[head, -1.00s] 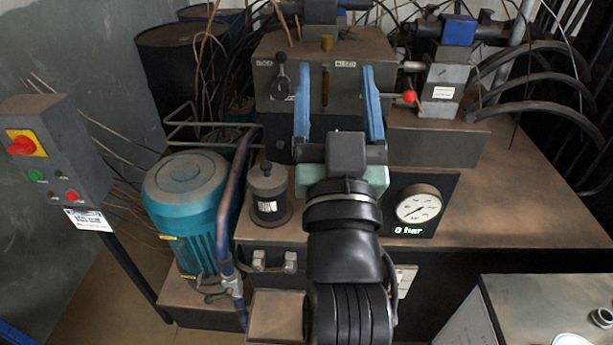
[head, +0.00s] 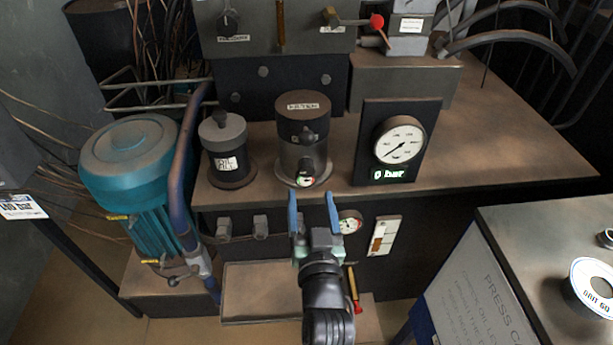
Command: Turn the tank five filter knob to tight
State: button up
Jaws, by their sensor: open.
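A dark cylindrical canister (head: 303,120), with a light label that I cannot read for certain, stands on the brown tank top (head: 460,150). A small dark knob-like part shows on its front, with a small round red, green and white dial (head: 306,180) at its foot. I cannot tell the knob's setting. A shorter black canister (head: 229,165) with a white tag stands to its left. My gripper (head: 311,196) is open, its two blue fingers pointing at the canister's foot from the near side. Nothing shows between the fingers, and they look apart from the canister.
A pressure gauge (head: 399,140) stands right of the canister. A teal motor (head: 137,165) and blue pipe are at left. A valve block (head: 275,30) with a red-tipped lever is behind. A grey bench (head: 530,240) is at right. The tank top's right side is clear.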

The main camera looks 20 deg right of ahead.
aim_at(307, 173)
jog(key=x, duration=0.7)
jog(key=shift+b, duration=0.4)
grip_shut()
